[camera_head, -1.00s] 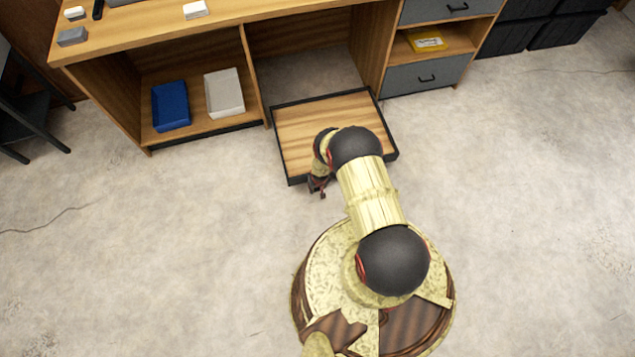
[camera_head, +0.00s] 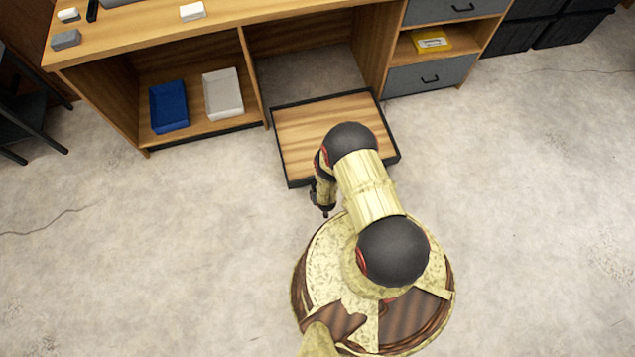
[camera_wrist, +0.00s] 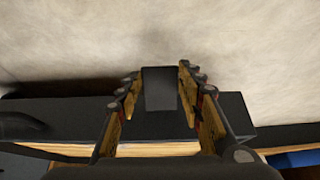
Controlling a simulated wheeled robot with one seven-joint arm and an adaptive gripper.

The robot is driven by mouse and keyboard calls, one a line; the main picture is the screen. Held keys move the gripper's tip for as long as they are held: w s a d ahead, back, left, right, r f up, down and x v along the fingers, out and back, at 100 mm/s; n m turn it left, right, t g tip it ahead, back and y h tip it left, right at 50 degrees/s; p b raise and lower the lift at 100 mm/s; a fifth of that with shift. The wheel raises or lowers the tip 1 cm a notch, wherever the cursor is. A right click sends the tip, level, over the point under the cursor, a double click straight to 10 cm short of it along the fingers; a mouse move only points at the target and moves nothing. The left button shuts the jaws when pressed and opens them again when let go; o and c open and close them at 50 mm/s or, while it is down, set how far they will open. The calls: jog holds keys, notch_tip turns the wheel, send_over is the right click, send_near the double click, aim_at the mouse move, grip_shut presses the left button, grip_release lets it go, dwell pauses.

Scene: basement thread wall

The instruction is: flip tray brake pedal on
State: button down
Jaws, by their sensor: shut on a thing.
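The pull-out tray (camera_head: 305,130) has a wood-grain surface and a dark rim, and extends from under the desk over the floor. My gripper (camera_head: 325,212) is at its near front edge, small and partly hidden by my arm. In the wrist view, the two fingers of my gripper (camera_wrist: 158,92) stand on either side of a dark flat tab, which looks like the brake pedal (camera_wrist: 160,88), and are shut on it. The pedal sticks out from the tray's dark front edge (camera_wrist: 60,110). Its exact tilt is hard to tell.
The desk (camera_head: 240,30) holds a blue bin (camera_head: 169,106) and a white bin (camera_head: 222,94) on its lower left shelf. Grey drawers (camera_head: 430,76) stand to the right, black boxes (camera_head: 525,35) beyond. The floor (camera_head: 500,200) around the tray is mostly clear.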

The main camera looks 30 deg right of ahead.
jog(key=shift+f, duration=0.1)
dwell(0.4)
jog(key=c, duration=1.2)
grip_release()
jog(key=shift+o, duration=0.2)
jog(key=v, duration=1.2)
jog(key=shift+s+f, duration=0.1)
